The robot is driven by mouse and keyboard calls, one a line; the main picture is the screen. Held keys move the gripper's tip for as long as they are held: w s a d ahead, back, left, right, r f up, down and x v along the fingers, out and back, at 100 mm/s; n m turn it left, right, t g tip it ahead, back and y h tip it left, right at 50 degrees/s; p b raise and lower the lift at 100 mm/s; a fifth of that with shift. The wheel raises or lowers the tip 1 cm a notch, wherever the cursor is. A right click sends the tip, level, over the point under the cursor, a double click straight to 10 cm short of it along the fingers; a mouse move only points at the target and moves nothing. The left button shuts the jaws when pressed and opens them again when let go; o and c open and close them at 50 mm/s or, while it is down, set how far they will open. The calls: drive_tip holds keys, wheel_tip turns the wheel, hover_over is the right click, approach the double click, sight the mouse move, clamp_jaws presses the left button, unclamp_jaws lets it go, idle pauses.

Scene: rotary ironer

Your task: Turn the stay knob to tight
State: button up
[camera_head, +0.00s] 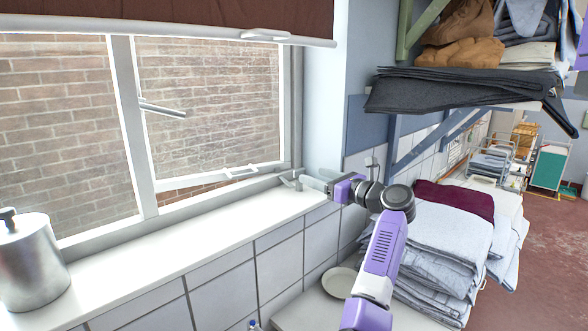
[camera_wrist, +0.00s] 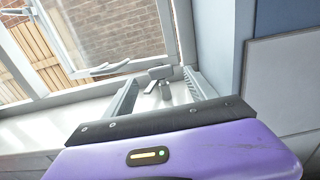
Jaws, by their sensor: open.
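The stay knob (camera_wrist: 160,73) is a small grey T-shaped piece on a short stem, at the right end of the window sill. In the head view the stay knob (camera_head: 291,181) shows small, just left of my fingertips. My gripper (camera_head: 312,181) reaches left over the sill's right end, fingers apart. In the wrist view my gripper (camera_wrist: 160,92) is open and the knob appears between its two fingers, a little beyond them. I see no contact, and I cannot tell how tight the knob is. The window sash (camera_head: 215,172) stands slightly out from its frame, with brick visible below it.
The white sill (camera_head: 180,235) is clear between the knob and a metal canister (camera_head: 28,262) at far left. The wall and a shelf with dark cloth (camera_head: 460,90) stand right of the window. Folded linen (camera_head: 445,235) is stacked beside my arm. A plate (camera_head: 340,282) lies below.

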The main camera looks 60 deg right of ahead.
sight(301, 170)
drive_tip(key=shift+w+d+r, duration=0.1)
drive_tip(key=shift+w+r, duration=0.05)
drive_tip(key=shift+w, duration=0.3)
drive_tip(key=p+x, duration=0.1)
drive_tip(key=x, duration=0.5)
drive_tip(key=shift+w+d, duration=0.15)
drive_tip(key=shift+w, duration=0.05)
drive_tip(key=shift+c, duration=0.4)
drive_tip(key=c, duration=1.3)
drive_tip(key=shift+p, duration=0.35)
